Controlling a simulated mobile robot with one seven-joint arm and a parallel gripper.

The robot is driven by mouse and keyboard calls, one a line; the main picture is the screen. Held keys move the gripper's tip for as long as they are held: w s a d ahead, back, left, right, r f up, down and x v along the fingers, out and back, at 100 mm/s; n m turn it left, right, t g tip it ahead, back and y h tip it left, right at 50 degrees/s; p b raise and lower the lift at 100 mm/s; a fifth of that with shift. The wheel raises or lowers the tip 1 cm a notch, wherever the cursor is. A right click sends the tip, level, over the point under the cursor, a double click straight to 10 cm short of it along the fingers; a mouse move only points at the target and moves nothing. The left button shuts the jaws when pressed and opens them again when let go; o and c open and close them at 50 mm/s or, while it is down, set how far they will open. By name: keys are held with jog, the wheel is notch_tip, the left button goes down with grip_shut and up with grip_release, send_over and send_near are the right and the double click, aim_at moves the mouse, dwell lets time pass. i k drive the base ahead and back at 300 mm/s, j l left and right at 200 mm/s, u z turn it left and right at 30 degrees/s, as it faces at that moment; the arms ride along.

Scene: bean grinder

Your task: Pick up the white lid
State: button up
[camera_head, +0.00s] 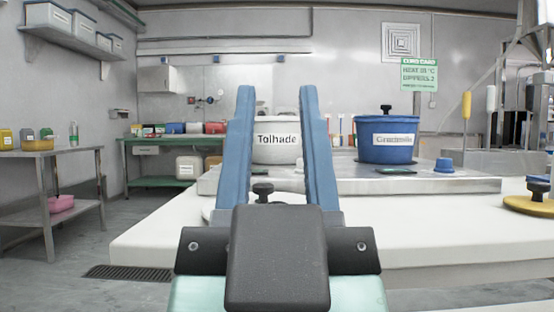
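My gripper (277,92) is in the middle of the view, its two blue fingers pointing away and standing apart with nothing between them. A black knob (262,189) shows between the finger bases, low over the white table. A pale rim (207,214) just left of the gripper seems to belong to the same white lid, lying on the table. Most of that lid is hidden behind my gripper. A white pot (277,152) with a printed label shows between the fingers, farther back on a metal tray; its top is partly hidden.
A blue lidded pot (385,150) and a small blue cap (447,163) stand on the metal tray (440,186). A yellow disc (530,205) with a dark knob lies at the right edge. The white table (160,235) is clear at front left.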

aim_at(264, 192)
jog(key=k+l+u, duration=0.15)
jog(key=k, duration=0.25)
jog(key=k+l+u, duration=0.1)
jog(key=k, duration=0.3)
jog(key=k+j+z, duration=0.25)
jog(key=j, duration=0.25)
jog(key=k, duration=0.1)
